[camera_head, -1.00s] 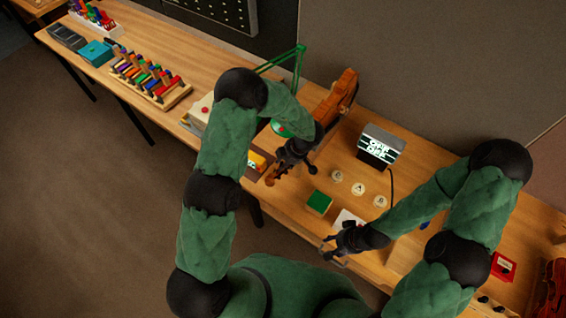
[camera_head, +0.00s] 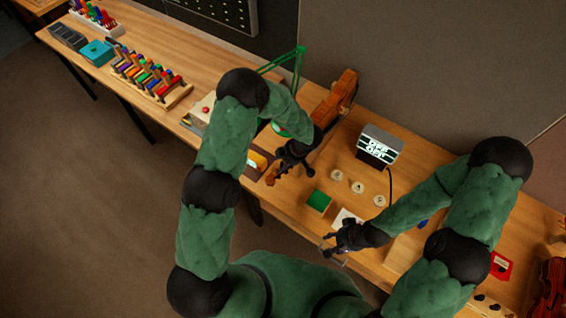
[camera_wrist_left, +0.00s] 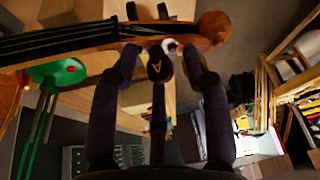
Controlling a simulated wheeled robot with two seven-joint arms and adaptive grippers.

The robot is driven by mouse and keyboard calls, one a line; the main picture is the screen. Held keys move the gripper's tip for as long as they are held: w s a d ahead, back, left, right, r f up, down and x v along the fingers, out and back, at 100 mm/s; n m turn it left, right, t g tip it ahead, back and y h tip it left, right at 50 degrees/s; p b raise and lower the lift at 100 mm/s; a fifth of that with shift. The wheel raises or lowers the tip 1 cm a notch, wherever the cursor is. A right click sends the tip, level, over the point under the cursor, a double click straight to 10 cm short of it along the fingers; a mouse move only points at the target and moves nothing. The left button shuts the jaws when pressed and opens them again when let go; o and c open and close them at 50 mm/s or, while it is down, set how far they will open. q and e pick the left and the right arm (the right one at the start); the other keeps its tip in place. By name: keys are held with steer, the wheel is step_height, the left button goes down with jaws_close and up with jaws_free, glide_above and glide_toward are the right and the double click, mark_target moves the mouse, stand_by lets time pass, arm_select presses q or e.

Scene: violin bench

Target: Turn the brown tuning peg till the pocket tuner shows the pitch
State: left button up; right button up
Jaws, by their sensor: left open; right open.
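The violin (camera_head: 338,98) stands on the bench, and its neck and scroll (camera_wrist_left: 212,28) cross the top of the left wrist view. A dark brown peg head marked A (camera_wrist_left: 159,68) shows between the fingers of my left gripper (camera_wrist_left: 162,50). The fingers are apart on either side of it; I cannot tell whether they touch it. In the head view my left gripper (camera_head: 280,166) hides the pegs. The pocket tuner (camera_head: 379,146) has a lit black-and-white display, too small to read surely. My right gripper (camera_head: 335,248) is open and empty near the bench's front edge.
Pale round discs (camera_head: 358,187) and a green block (camera_head: 318,201) lie in front of the tuner. A green lamp arm (camera_head: 299,65) stands behind my left arm. A peg rack (camera_head: 150,75) is further left. A red violin (camera_head: 553,285) lies at lower right.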

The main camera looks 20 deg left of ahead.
arm_select(q)
steer(key=v, duration=1.2)
